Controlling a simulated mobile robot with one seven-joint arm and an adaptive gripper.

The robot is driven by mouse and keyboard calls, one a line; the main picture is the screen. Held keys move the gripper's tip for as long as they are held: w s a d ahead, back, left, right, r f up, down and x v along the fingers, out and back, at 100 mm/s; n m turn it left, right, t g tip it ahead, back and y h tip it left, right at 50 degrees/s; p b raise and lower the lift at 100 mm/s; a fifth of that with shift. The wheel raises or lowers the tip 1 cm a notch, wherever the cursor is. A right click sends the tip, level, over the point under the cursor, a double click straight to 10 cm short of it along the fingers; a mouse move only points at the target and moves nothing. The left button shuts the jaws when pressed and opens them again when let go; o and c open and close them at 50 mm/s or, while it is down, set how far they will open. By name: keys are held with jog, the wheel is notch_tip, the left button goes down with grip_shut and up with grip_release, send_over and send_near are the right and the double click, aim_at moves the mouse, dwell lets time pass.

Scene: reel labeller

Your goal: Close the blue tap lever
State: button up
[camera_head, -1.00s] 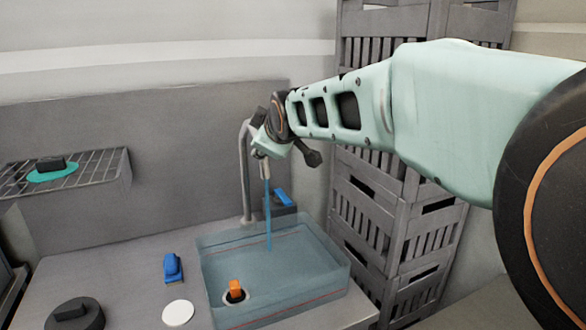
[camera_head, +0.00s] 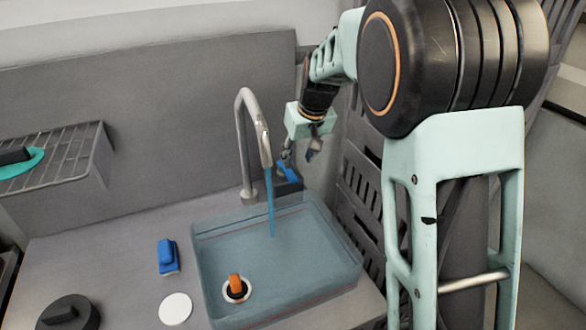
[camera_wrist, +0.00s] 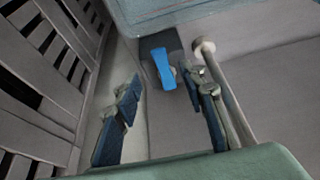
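The blue tap lever (camera_wrist: 164,68) sits on a dark block (camera_wrist: 155,44) behind the basin, beside the foot of the tap. In the head view the lever (camera_head: 288,172) is partly hidden by my gripper (camera_head: 300,153). The metal tap (camera_head: 242,135) arches over the basin, and a blue stream of water (camera_head: 270,205) runs from it. In the wrist view my gripper (camera_wrist: 160,98) is open and empty, its fingers wide apart. The lever shows between and beyond the fingertips, with no clear contact.
The clear basin (camera_head: 205,295) holds an orange plug (camera_head: 235,284). Left of it are a blue brush (camera_head: 167,255), a white disc (camera_head: 175,309) and a dark round lid (camera_head: 68,313). A wire rack (camera_head: 70,160) is on the wall. Grey crates (camera_wrist: 45,60) stand close beside my gripper.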

aim_at(293, 177)
jog(key=x, duration=0.9)
jog(key=shift+p, duration=0.4)
grip_shut()
